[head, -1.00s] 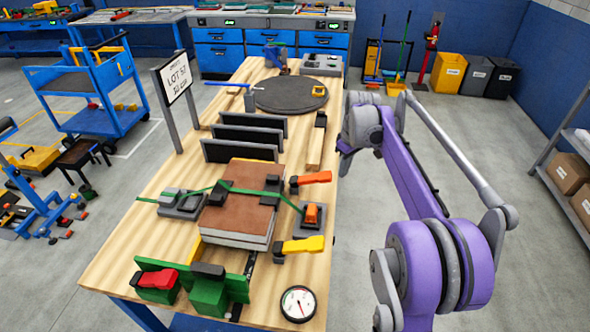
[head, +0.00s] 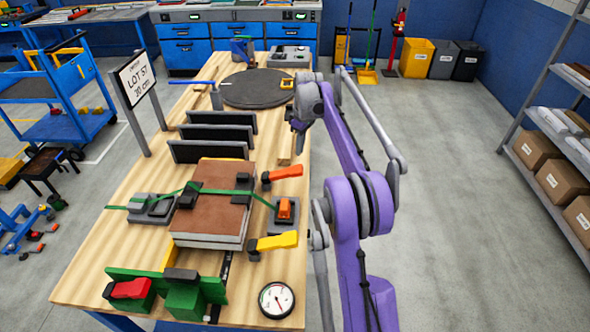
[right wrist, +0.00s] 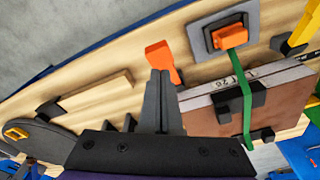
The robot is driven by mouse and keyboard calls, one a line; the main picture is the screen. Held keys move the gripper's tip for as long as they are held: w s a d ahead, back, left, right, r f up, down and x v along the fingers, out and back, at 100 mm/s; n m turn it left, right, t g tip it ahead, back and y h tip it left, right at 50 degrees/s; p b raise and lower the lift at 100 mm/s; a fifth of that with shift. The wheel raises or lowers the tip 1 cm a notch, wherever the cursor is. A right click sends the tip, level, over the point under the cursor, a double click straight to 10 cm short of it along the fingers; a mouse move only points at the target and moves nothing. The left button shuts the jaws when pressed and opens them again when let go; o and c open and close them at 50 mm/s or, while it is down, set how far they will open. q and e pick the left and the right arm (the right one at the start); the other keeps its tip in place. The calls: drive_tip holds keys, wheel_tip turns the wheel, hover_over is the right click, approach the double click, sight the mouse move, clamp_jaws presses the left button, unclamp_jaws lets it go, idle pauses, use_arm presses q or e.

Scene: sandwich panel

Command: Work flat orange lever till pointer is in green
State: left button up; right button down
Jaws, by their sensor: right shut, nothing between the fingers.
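The sandwich panel (head: 210,212) lies on the wooden bench under a green strap (head: 160,199). The strap runs to a grey block with a short flat orange lever (head: 285,209) at the panel's right; this lever also shows in the right wrist view (right wrist: 230,36). A longer orange clamp handle (head: 283,173) sits farther back; it shows in the wrist view (right wrist: 162,60). The round gauge (head: 276,299) is at the near right corner; its pointer's zone is too small to read. My right gripper (right wrist: 160,75) is shut and empty, its tips beside the clamp handle in that picture. My left gripper is out of view.
A yellow clamp handle (head: 277,241) and a green fixture with a red handle (head: 130,289) are near the front. Black upright plates (head: 215,135) and a dark turntable (head: 257,88) stand behind the panel. Floor to the right is clear before the shelving (head: 535,120).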

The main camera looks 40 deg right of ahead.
sight(297, 169)
drive_tip(key=f+b, duration=0.1)
drive_tip(key=f, duration=0.2)
drive_tip(key=f+b, duration=0.1)
drive_tip(key=f, duration=0.2)
drive_tip(key=shift+w+a+b, duration=0.15)
drive_tip(key=shift+w+b, duration=0.05)
drive_tip(key=shift+b, duration=0.1)
drive_tip(key=shift+f, duration=0.35)
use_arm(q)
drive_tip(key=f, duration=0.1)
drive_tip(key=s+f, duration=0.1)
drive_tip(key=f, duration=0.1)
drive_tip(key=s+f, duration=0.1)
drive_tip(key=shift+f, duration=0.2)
use_arm(e)
drive_tip(key=shift+w, duration=0.1)
